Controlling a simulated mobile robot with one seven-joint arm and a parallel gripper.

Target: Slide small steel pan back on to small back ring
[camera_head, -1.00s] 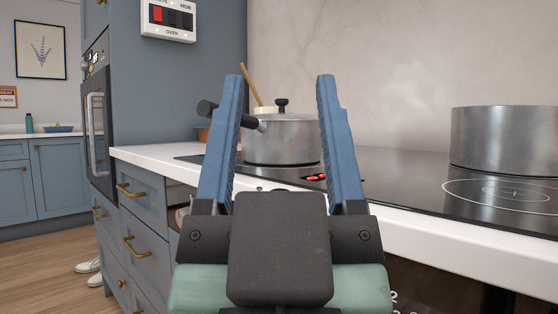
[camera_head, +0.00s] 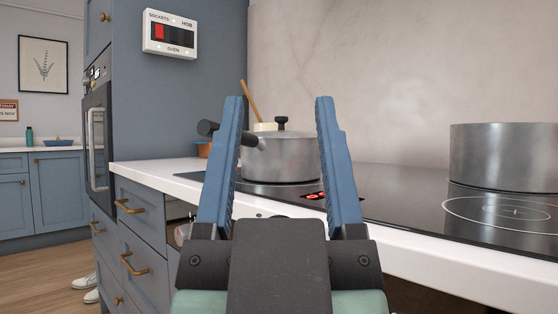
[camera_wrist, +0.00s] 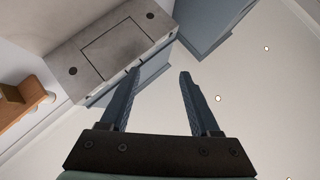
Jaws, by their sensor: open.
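A lidded steel pan (camera_head: 280,160) with a black knob and a dark handle (camera_head: 209,128) pointing left stands on the black hob (camera_head: 385,190). It looks like the smaller of two steel pans. The ring under it is hidden, so I cannot tell how it sits on it. My gripper (camera_head: 280,100) is open and empty, its blue fingers pointing up in front of the pan, which shows between them. The left finger covers part of the handle. In the wrist view the gripper (camera_wrist: 158,72) is also open, with nothing between the fingers.
A larger steel pan (camera_head: 504,157) stands at the right, behind a white-marked ring (camera_head: 512,211). A wooden spoon (camera_head: 250,101) and a terracotta pot (camera_head: 204,149) are behind the lidded pan. The white worktop edge (camera_head: 420,240) runs in front. A grey hood (camera_wrist: 112,45) shows overhead in the wrist view.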

